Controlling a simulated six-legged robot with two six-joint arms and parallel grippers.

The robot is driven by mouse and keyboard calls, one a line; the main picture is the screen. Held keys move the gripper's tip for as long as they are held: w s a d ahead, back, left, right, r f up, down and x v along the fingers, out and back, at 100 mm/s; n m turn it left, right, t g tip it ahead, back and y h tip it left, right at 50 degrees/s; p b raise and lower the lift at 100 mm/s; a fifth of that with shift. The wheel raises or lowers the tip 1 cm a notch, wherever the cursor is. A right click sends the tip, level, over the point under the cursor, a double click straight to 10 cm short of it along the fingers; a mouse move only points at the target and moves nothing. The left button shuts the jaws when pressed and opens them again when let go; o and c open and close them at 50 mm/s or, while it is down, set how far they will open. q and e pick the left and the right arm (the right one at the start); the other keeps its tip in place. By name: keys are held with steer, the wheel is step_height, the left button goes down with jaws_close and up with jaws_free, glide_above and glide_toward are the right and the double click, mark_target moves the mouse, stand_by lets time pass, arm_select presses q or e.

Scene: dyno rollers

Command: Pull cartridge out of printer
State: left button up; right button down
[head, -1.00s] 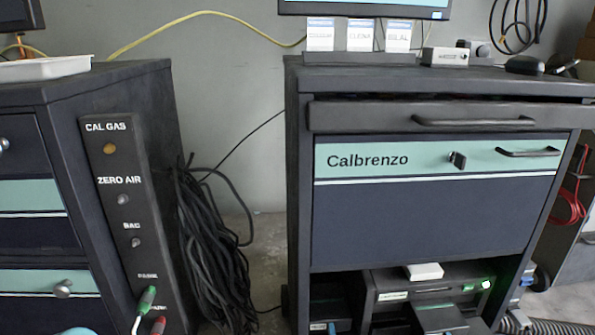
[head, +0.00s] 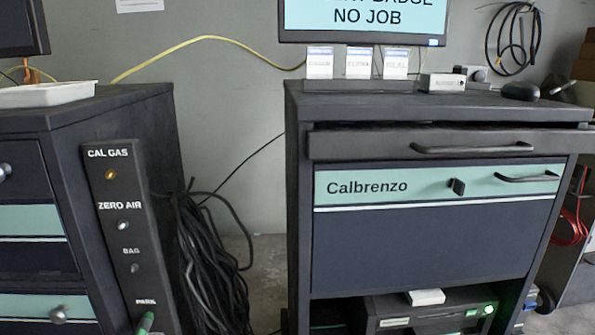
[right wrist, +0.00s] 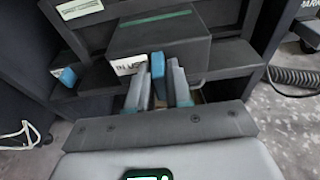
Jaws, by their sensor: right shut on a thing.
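The printer (head: 405,312) is a dark box low in the open bay of the Calbrenzo cabinet, with a green light at its right. What appears to be its dark body (right wrist: 160,42) also shows in the right wrist view. My right gripper (right wrist: 161,84) is shut on a narrow blue cartridge (right wrist: 158,70) in front of that dark box. A white label (right wrist: 129,65) with partly hidden lettering is just left of it. How far the cartridge is out of its slot cannot be told. My left gripper is not in view.
Another blue piece (right wrist: 67,77) sits left of the held cartridge. The cabinet's closed teal-and-navy front (head: 430,235) stands above the bay. Black cables (head: 210,250) hang between the cabinets. A grey floor (right wrist: 285,120) lies at the right.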

steer(key=shift+w+r, duration=0.1)
steer(key=shift+r, duration=0.35)
steer(key=f+v, duration=0.3)
steer(key=v, duration=1.1)
steer(key=shift+s, duration=0.6)
steer(key=shift+a, duration=0.1)
stand_by(0.4)
